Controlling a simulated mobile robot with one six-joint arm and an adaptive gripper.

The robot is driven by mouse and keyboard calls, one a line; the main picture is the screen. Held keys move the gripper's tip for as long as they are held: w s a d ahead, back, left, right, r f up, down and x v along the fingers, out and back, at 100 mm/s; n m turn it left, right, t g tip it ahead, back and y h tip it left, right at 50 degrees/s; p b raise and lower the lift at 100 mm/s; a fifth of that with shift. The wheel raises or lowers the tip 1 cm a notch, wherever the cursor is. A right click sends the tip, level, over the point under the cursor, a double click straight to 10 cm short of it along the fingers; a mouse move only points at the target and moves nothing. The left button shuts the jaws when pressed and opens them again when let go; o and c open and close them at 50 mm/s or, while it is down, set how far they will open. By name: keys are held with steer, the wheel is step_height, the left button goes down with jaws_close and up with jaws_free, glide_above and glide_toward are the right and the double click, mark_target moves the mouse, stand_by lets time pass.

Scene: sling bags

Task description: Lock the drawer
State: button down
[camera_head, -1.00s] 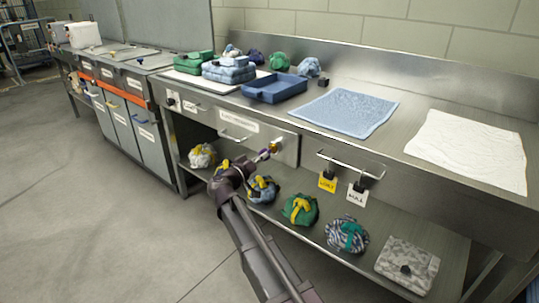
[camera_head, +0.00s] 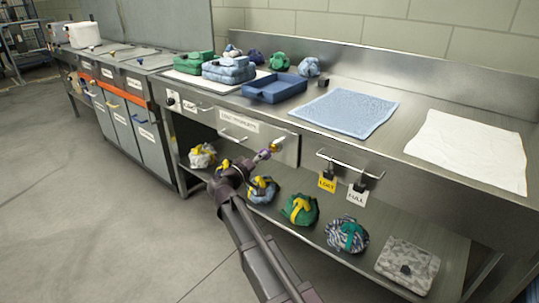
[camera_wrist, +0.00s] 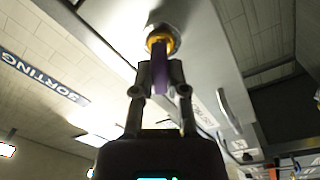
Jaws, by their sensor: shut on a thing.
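The drawer (camera_head: 229,121) under the counter has a grey front, a bar handle and a label that appears to read "LOST PROPERTY". It looks closed. A gold lock (camera_head: 277,145) sits at the right of its front. The gold collar (camera_wrist: 161,40) shows close up in the wrist view. My gripper (camera_head: 264,154) is at the lock. In the wrist view, my gripper (camera_wrist: 160,80) is shut on a purple key (camera_wrist: 160,70), whose far end meets the gold collar. How deep it sits is hidden.
Several tied bags, among them a green one (camera_head: 300,209), sit on the lower shelf (camera_head: 270,222). A rail (camera_head: 350,163) with hanging tags is right of the drawer. A blue tray (camera_head: 274,88), blue towel (camera_head: 345,111) and white cloth (camera_head: 468,148) lie on the counter. The floor at left is clear.

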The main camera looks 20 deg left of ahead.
steer(key=shift+n, duration=2)
steer(key=n, duration=0.2)
steer(key=shift+n, duration=0.3)
steer(key=c, duration=0.6)
jaws_free()
steer(key=o, duration=0.6)
steer(key=shift+w, duration=0.1)
